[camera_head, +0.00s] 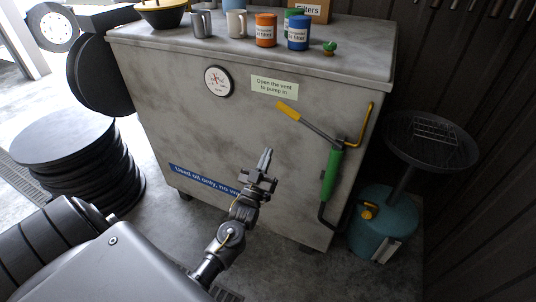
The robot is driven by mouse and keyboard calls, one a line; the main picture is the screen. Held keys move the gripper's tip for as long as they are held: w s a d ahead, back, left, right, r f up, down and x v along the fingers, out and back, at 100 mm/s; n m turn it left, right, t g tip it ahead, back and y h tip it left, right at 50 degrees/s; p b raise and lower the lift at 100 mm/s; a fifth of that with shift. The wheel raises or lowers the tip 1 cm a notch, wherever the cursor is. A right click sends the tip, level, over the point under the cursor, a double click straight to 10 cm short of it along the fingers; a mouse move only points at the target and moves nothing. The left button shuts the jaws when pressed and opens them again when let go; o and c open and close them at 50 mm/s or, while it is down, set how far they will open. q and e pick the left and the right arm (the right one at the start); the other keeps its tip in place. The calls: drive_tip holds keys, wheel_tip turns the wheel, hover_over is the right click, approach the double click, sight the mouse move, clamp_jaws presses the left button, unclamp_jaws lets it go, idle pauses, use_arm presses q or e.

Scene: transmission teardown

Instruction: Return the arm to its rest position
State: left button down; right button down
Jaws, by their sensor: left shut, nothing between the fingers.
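My left arm comes in from the lower left, with a dark grey wrist. My left gripper (266,160) is shut and empty, its fingers pointing up in front of the grey cabinet (215,130). It is to the left of the green-handled hand pump (331,172) and apart from it. My right gripper does not show in this view.
Mugs, an orange can (266,31), a blue can (298,33) and a small cactus (329,48) stand on the cabinet top. A teal drain tank (385,225) with a round pan stands at right. Stacked black discs (75,160) stand at left.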

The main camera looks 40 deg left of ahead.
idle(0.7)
use_arm(q)
wheel_tip(320, 180, down, 20)
drive_tip(key=d+m+g+h, duration=0.2)
drive_tip(key=g, duration=0.5)
drive_tip(key=s+d+f+g+h, duration=0.1)
drive_tip(key=s+f+g, duration=0.15)
drive_tip(key=f, duration=0.35)
drive_tip(key=s+d+f+g, duration=0.1)
drive_tip(key=s+f, duration=0.2)
drive_tip(key=f, duration=0.3)
drive_tip(key=s+d+f+g+h, duration=0.1)
drive_tip(key=s+d+f+g, duration=0.15)
drive_tip(key=f, duration=0.35)
drive_tip(key=s+d+f+m+g, duration=0.15)
drive_tip(key=s+f+g, duration=0.25)
drive_tip(key=s+f, duration=1.05)
drive_tip(key=s+f+g, duration=0.2)
drive_tip(key=s+g, duration=0.1)
drive_tip(key=s, duration=1)
drive_tip(key=s+f+m+g, duration=0.1)
drive_tip(key=s+f+g, duration=0.1)
drive_tip(key=s, duration=1.1)
drive_tip(key=shift+s+d+f+g+h, duration=0.2)
drive_tip(key=shift+s+f+g+h, duration=0.1)
drive_tip(key=shift+f+g, duration=0.1)
drive_tip(key=shift+w+m, duration=0.2)
drive_tip(key=shift+m, duration=0.15)
